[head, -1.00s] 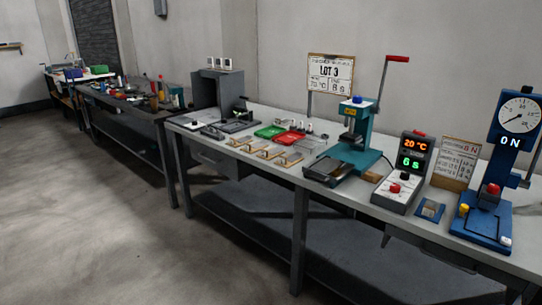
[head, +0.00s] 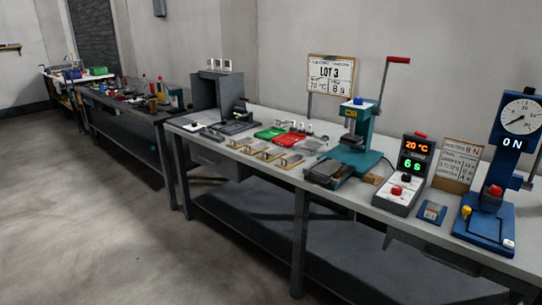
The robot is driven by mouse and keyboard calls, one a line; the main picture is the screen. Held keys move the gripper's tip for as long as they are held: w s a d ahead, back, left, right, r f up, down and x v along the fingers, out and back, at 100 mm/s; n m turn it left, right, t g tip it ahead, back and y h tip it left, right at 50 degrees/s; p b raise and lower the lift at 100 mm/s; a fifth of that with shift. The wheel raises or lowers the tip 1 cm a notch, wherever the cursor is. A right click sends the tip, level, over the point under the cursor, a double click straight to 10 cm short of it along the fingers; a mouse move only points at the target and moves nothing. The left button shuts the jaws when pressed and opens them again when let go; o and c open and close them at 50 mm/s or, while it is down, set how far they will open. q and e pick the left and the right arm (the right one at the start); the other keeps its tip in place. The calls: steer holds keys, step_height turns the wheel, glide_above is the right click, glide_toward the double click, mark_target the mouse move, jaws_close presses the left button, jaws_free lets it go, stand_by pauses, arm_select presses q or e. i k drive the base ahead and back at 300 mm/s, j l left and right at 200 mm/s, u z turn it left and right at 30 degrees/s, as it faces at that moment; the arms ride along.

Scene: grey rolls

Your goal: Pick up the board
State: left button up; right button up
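Several small flat boards (head: 271,151) with tan edges lie in a row along the front edge of the grey bench (head: 400,217). A green tray (head: 269,132) and a red tray (head: 290,139) lie behind them. A white LOT 3 sign board (head: 331,73) stands at the back. I cannot tell which of these is the task's board. Neither of my grippers is in view.
A teal press (head: 357,133) with a red-handled lever stands mid-bench, a dark tray (head: 325,174) at its foot. To its right are a timer box (head: 405,183), a small blue block (head: 432,212) and a blue gauge stand (head: 486,228). The floor (head: 110,220) at left is clear.

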mark_target(273, 154)
steer(key=i+j+z, duration=0.15)
steer(key=i+j, duration=0.2)
steer(key=i+j+z, duration=0.15)
steer(key=i+j, duration=0.25)
steer(key=i, duration=0.15)
steer(key=i+j+z, duration=0.2)
steer(key=i+j, duration=0.2)
steer(key=i+j+z, duration=0.15)
steer(key=i+j, duration=0.2)
steer(key=j, duration=0.15)
steer(key=i+j+z, duration=0.15)
steer(key=i+j, duration=0.2)
steer(key=j, duration=0.2)
